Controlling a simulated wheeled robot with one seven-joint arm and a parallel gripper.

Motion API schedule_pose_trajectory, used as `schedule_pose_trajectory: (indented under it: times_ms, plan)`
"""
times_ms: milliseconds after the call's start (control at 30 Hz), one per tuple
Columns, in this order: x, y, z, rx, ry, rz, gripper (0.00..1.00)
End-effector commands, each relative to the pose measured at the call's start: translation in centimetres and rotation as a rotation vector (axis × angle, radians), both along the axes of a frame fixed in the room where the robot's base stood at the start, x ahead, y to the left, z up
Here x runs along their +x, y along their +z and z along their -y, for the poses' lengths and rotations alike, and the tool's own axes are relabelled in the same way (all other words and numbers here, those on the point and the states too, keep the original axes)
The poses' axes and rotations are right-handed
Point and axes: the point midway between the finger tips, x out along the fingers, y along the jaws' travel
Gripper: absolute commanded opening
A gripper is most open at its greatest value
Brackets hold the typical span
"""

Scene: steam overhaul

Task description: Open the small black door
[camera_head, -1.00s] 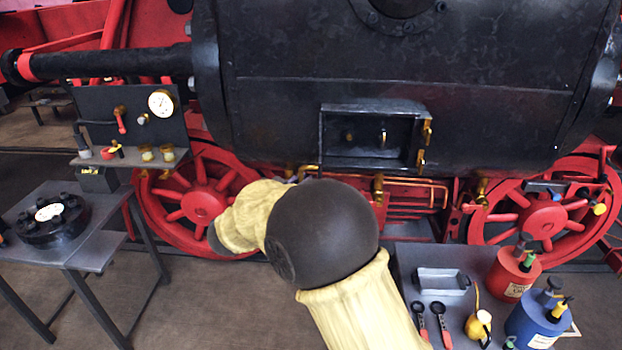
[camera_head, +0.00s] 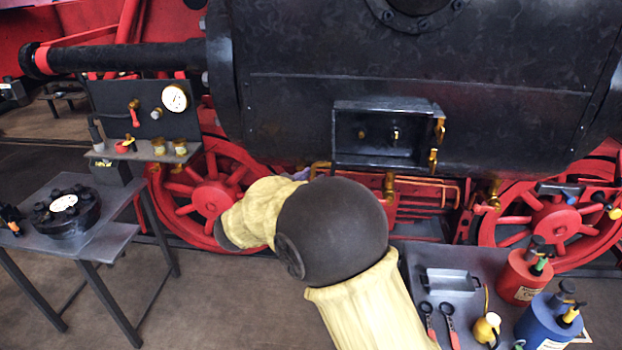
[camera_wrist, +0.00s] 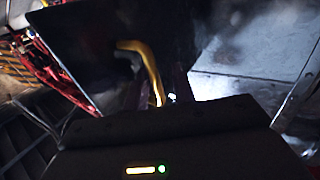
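The small black door (camera_head: 378,137) sits in a raised black frame on the side of the dark boiler in the head view.
A gauge panel with a shelf (camera_head: 147,153) and a grey table (camera_head: 100,243) stand at left. A lower right table holds a metal tray (camera_head: 447,282), a red can (camera_head: 520,281) and a blue can (camera_head: 546,319). Red wheels and brass pipework run below the boiler.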

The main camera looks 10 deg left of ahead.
Motion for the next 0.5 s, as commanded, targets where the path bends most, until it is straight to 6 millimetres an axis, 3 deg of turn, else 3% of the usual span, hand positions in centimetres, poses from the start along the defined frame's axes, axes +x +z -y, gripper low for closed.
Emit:
schedule_pose_trajectory:
  times_ms: [500]
  plan:
    - [-8.3,-0.4,-4.5,0.001,0.004,0.000,0.26]
